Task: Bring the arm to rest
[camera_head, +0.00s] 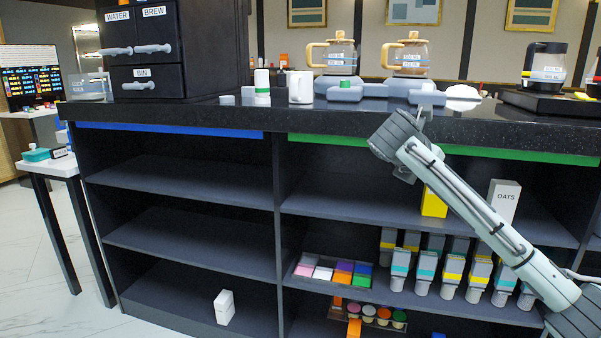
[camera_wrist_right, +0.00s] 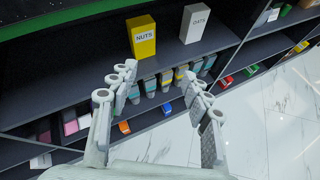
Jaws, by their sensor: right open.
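My right arm (camera_head: 480,215) reaches in from the lower right in the head view, its upper end in front of the counter edge and the green strip. My right gripper (camera_wrist_right: 160,82) is open in the right wrist view, with its fingers apart and nothing between them. It is directed towards the shelves, with the yellow NUTS box (camera_wrist_right: 142,37) and the white OATS box (camera_wrist_right: 194,24) beyond it. The head view shows the OATS box (camera_head: 503,200) right of the arm and the partly hidden yellow box (camera_head: 433,202) beside it. My left gripper is not in view.
The dark counter (camera_head: 330,112) carries a white mug (camera_head: 300,87), coffee pots (camera_head: 408,57) and a drawer cabinet (camera_head: 140,45). Several capped containers (camera_head: 399,270) crowd a lower shelf. A white box (camera_head: 224,307) stands at lower left. Bare floor (camera_wrist_right: 270,115) lies right in the wrist view.

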